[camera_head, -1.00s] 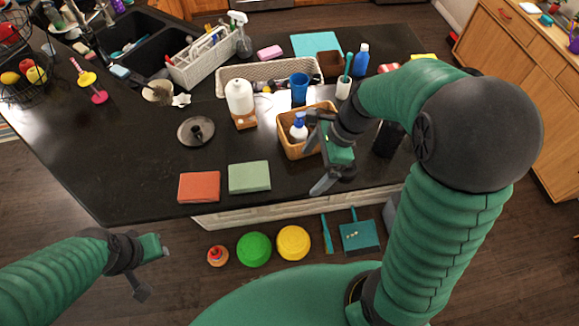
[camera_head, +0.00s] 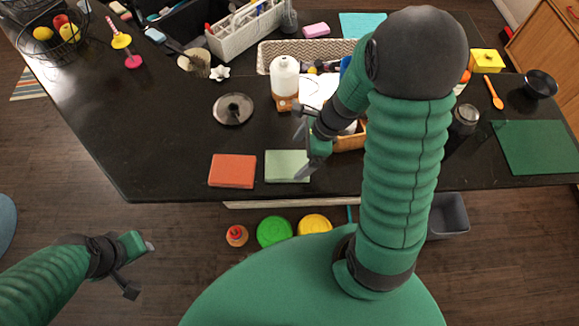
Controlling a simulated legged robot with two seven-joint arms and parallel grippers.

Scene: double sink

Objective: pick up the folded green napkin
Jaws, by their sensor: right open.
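The folded green napkin (camera_head: 284,166) is a pale green square lying flat near the front edge of the black counter, just right of a folded orange-red cloth (camera_head: 232,171). My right gripper (camera_head: 303,150) is open and empty at the napkin's right side, with a fingertip overlapping its right edge in the picture. I cannot tell whether it touches the cloth. My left gripper (camera_head: 141,269) is at the lower left, away from the counter, with its fingers spread and nothing between them.
A white bottle (camera_head: 284,78) and a dark round lid (camera_head: 233,109) stand behind the napkin. The counter left of the orange-red cloth is clear. A green mat (camera_head: 538,147) lies at right.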

